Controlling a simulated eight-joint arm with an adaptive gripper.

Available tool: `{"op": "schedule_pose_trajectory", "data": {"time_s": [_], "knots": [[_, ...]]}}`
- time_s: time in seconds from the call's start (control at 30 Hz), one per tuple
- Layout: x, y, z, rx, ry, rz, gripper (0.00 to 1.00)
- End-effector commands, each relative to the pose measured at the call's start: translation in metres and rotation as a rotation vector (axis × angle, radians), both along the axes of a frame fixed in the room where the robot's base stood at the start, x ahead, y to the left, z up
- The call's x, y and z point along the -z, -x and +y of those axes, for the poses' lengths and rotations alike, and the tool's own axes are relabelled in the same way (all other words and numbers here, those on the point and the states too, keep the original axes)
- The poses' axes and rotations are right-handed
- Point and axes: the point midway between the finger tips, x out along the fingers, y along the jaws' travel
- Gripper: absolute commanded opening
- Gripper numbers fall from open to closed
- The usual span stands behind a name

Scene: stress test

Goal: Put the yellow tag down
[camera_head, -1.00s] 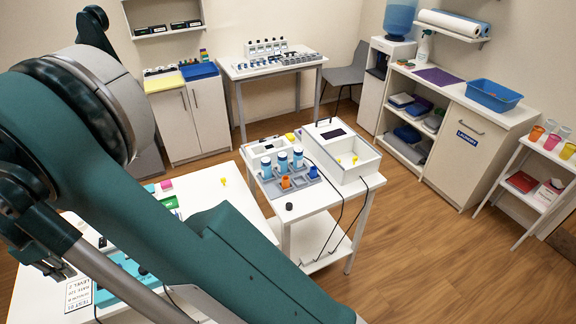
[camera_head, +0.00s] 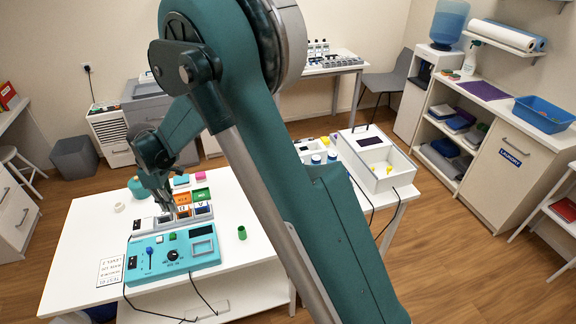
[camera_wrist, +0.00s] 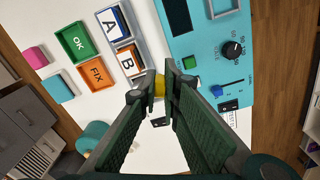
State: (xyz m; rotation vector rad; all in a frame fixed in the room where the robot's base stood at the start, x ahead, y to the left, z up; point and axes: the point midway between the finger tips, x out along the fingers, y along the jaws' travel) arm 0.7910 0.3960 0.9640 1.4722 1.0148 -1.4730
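My gripper (camera_wrist: 160,84) shows green padded fingers in the wrist view, closed on the small yellow tag (camera_wrist: 159,87) at their tips. Most of the tag is hidden by the fingers. In the head view my gripper (camera_head: 168,208) is over the white table, near the back edge of the teal test panel (camera_wrist: 208,70). In the wrist view the tag appears between that panel and the tray marked B (camera_wrist: 127,62). I cannot tell whether the tag touches anything below.
Beside the B tray are an A tray (camera_wrist: 112,22), a green OK tray (camera_wrist: 76,43) and an orange FIX tray (camera_wrist: 97,74). Pink (camera_wrist: 36,57) and teal (camera_wrist: 58,89) blocks lie beyond. A green cylinder (camera_head: 242,233) stands right of the panel.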

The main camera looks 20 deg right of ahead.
Motion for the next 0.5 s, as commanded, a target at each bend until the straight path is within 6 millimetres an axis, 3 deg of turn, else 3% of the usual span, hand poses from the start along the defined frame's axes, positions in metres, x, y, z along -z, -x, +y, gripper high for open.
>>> {"op": "schedule_pose_trajectory", "data": {"time_s": [0.03,0.5], "knots": [[-0.002,-0.004,-0.018,0.03,0.0,0.0,0.03],[-0.016,-0.018,-0.161,0.277,0.0,0.0,0.03]]}}
